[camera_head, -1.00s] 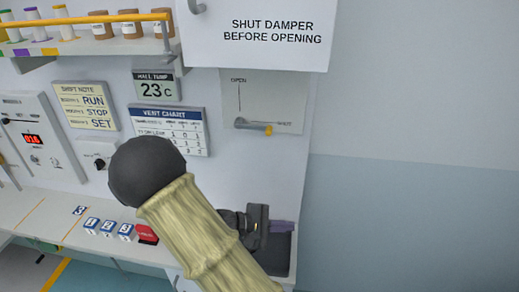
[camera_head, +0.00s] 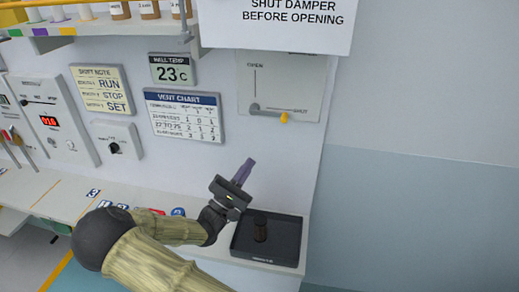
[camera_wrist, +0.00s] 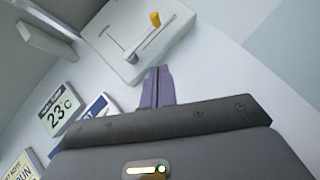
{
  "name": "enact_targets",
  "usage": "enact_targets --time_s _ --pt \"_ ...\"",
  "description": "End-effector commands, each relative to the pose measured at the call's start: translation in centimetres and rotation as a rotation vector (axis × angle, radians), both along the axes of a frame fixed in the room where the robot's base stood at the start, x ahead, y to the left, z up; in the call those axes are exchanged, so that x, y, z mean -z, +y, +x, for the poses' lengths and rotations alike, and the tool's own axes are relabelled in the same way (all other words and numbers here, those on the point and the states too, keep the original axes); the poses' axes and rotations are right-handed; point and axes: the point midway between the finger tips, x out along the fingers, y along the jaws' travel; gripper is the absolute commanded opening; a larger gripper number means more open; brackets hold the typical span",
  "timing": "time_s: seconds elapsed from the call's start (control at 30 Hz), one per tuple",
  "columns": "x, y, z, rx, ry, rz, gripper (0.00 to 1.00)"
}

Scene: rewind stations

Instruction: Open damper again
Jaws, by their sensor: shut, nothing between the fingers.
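The damper panel (camera_head: 300,78) is a grey plate on the wall with OPEN marked at the top and SHUT at the lower right. Its lever (camera_head: 268,111) lies horizontal, with its yellow-orange knob (camera_head: 284,117) toward the SHUT mark. In the wrist view the lever and its yellow knob (camera_wrist: 155,19) show at the top. My gripper (camera_head: 245,170) is below and left of the panel, pointing up toward it, apart from the lever. In the wrist view its purple fingers (camera_wrist: 157,86) are together, with nothing between them.
A black tray (camera_head: 285,251) holding a small dark object sits on the bench under my gripper. A shelf with jars is at upper left. The vent chart (camera_head: 187,114), thermometer display and shift note hang left of the panel. The wall right of the panel is bare.

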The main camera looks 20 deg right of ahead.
Motion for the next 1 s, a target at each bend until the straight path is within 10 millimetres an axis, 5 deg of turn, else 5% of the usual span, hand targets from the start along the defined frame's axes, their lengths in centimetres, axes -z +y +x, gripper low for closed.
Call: enact_targets --time_s 0.57,0.8,1.0 --pt "-5.8 -7.1 3.3 0.004 -0.001 0.002 0.0" --pt "-8.3 -8.6 2.1 0.003 0.0 0.002 0.0" --pt "-8.6 -8.9 1.9 0.002 0.001 0.001 0.0"
